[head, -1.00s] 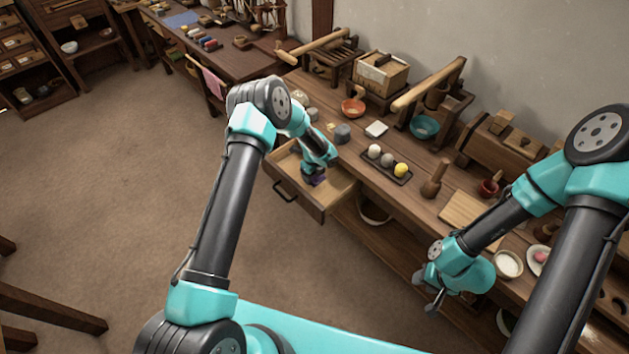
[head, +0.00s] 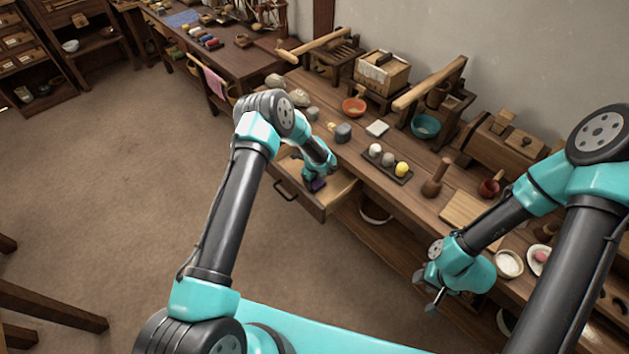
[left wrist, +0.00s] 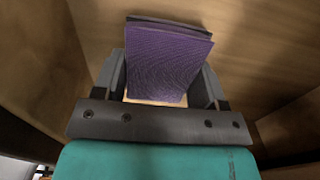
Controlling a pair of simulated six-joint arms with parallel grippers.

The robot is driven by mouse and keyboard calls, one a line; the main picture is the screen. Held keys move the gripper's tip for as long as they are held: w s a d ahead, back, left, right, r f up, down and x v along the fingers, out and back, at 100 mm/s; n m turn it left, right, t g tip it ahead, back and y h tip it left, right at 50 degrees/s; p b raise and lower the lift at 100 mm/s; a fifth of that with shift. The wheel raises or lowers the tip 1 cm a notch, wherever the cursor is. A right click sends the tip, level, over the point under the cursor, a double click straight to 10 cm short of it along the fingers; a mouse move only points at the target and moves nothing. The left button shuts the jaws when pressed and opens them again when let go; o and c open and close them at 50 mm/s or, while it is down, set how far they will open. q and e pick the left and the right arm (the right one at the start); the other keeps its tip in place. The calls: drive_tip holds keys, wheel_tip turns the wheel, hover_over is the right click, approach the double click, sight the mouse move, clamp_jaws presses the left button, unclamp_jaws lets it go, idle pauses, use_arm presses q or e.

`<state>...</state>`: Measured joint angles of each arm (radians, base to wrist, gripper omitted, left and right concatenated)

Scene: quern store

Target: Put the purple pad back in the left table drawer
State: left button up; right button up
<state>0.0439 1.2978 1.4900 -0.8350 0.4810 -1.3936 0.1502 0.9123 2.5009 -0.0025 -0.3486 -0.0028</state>
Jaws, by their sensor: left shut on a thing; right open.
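The purple pad (left wrist: 165,62) is held between the fingers of my left gripper (left wrist: 168,88), which is shut on it. In the head view a small purple edge of the pad (head: 317,185) shows at the tip of my left gripper (head: 313,180). Both are inside or just over the open left table drawer (head: 336,190), whose wooden surfaces surround them in the left wrist view. I cannot tell whether the pad touches the drawer bottom. My right gripper (head: 437,292) is open and empty in front of the table's edge.
The table top (head: 350,158) above the drawer carries a dark tray (head: 388,165) with several balls, an orange bowl (head: 354,107), a teal bowl (head: 426,126) and a wooden pestle (head: 434,180). The floor (head: 120,200) on the left is clear.

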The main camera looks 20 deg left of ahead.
use_arm(q)
drive_tip(key=shift+f, duration=0.1)
drive_tip(key=o, duration=0.9)
drive_tip(key=shift+c, duration=0.2)
wheel_tip(320, 180, up, 12)
idle(0.4)
